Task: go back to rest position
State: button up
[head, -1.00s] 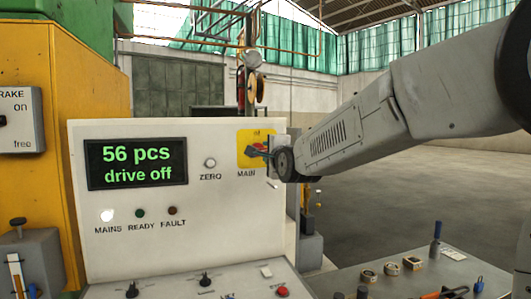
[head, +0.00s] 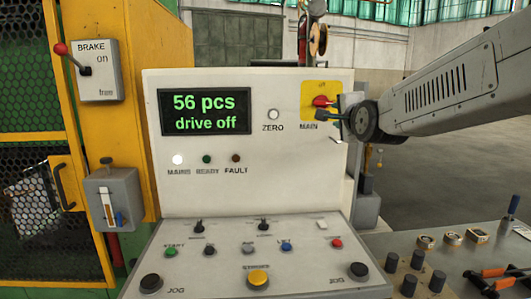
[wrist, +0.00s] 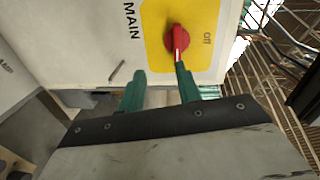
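My gripper (head: 326,116) is at the right edge of the white control panel (head: 210,150), in front of the yellow plate of the MAIN switch. In the wrist view its two green fingers (wrist: 158,74) stand apart with nothing between them. The red MAIN switch knob (head: 321,101) is just above the fingers in the head view. In the wrist view the knob (wrist: 176,40) lies just beyond the right fingertip; I cannot tell whether they touch. The display (head: 206,111) reads "56 pcs, drive off".
A sloped desk (head: 240,260) with knobs and push buttons juts out below the panel. A BRAKE box (head: 96,70) with a red-knobbed lever is on the yellow frame at left. A bench (head: 470,260) with small parts is at lower right. Open floor lies behind it.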

jog(key=s+f+n+g, duration=0.9)
jog(key=s+f+n, duration=0.1)
jog(key=s+f, duration=0.55)
jog(key=s+d+f+n+g, duration=0.1)
jog(key=s+f+n+g, duration=0.1)
jog(key=s, duration=1)
jog(key=s+f+n+g, duration=0.2)
jog(key=s+n+g, duration=0.2)
jog(key=s, duration=0.9)
jog(key=shift+s+d+f+g, duration=0.25)
jog(key=shift+d+g, duration=0.15)
